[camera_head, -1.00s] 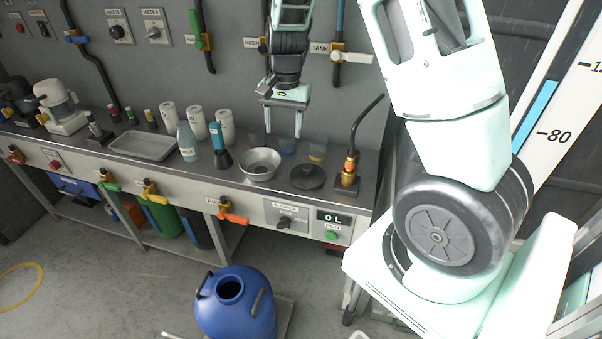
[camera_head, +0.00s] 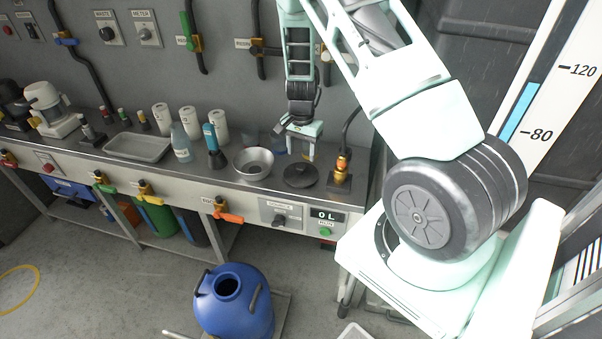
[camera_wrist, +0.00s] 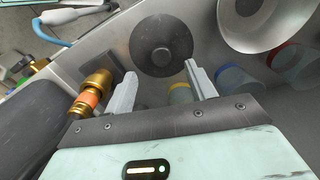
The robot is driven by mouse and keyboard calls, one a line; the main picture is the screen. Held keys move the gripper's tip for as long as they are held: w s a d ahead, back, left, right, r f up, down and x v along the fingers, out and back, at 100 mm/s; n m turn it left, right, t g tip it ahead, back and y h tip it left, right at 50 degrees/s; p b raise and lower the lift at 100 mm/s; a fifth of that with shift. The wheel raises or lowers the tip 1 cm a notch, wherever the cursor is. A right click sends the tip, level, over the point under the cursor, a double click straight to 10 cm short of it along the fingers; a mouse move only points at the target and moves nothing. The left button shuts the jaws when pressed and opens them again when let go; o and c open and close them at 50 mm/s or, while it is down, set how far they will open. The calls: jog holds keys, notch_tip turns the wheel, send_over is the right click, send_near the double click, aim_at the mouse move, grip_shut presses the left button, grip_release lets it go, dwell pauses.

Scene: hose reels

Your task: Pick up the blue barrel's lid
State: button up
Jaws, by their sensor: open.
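The blue barrel (camera_head: 238,309) stands on the floor with its round mouth open. A dark round lid with a central knob (camera_head: 300,175) lies flat on the steel counter, right of the metal bowl. It also shows in the wrist view as a dark disc (camera_wrist: 162,38) at the top middle. My gripper (camera_head: 302,154) is above and slightly behind the lid in the head view. In the wrist view my gripper (camera_wrist: 160,85) has its two fingers apart, with nothing between them. The lid lies beyond the fingertips, not gripped.
A metal bowl (camera_head: 253,163) stands left of the lid. A brass fitting with a black pipe (camera_head: 341,172) stands close to its right. A grey tray (camera_head: 138,147) is farther left.

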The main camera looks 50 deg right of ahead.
aim_at(301, 165)
jog(key=shift+w+d+f+p, duration=0.1)
jog(key=shift+f+p, duration=0.35)
jog(key=shift+f, duration=0.9)
jog(key=shift+w+f+p, duration=0.1)
jog(key=shift+f+p, duration=0.3)
jog(key=shift+f, duration=0.9)
grip_shut()
